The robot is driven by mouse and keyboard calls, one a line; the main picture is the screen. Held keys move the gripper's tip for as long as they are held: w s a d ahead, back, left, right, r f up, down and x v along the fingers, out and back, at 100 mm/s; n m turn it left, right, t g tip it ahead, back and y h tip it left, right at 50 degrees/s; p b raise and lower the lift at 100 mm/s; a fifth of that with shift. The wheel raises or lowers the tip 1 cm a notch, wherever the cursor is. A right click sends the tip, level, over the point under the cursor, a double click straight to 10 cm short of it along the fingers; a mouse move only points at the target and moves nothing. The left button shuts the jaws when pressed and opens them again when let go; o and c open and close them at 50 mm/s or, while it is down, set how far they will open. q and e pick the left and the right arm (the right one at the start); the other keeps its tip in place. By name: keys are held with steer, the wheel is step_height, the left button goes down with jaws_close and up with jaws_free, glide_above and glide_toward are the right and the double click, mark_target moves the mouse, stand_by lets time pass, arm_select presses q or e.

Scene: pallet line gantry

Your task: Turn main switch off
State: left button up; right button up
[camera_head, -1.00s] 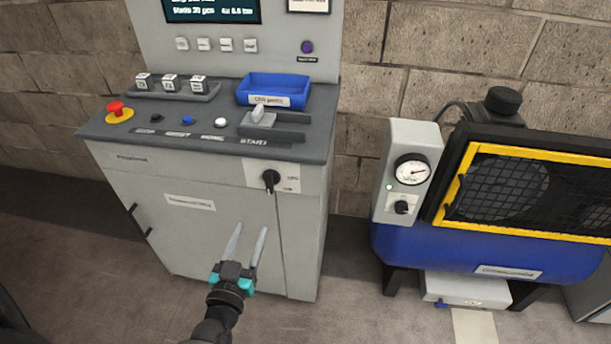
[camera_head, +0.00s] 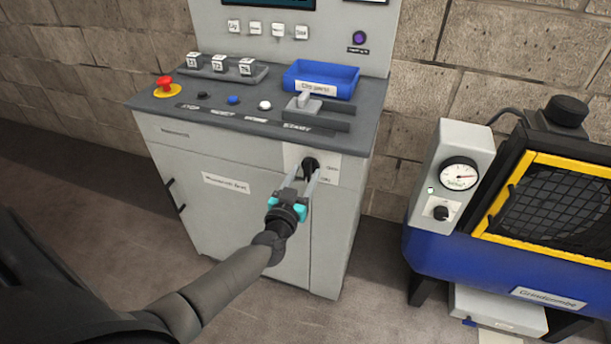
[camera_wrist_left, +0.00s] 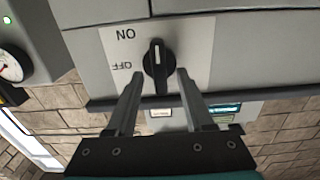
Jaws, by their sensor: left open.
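The main switch is a black rotary knob (camera_head: 311,164) on a white plate (camera_head: 330,172) at the upper right of the grey cabinet's front. In the left wrist view the knob (camera_wrist_left: 157,63) shows close up, with ON and OFF labels on its plate (camera_wrist_left: 123,50) appearing upside down. My left gripper (camera_head: 306,172) is open, its two fingers pointing at the knob. In the left wrist view the fingertips (camera_wrist_left: 158,76) are on either side of the knob's lower part; I cannot tell whether they touch it. My right gripper is not in view.
The console top holds a red emergency button (camera_head: 166,87), a blue tray (camera_head: 320,80) and a grey lever (camera_head: 304,99).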

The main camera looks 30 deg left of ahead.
arm_select(q)
steer(key=shift+w+a, duration=0.15)
steer(key=shift+w, duration=0.45)
steer(key=shift+c, duration=0.3)
jaws_close()
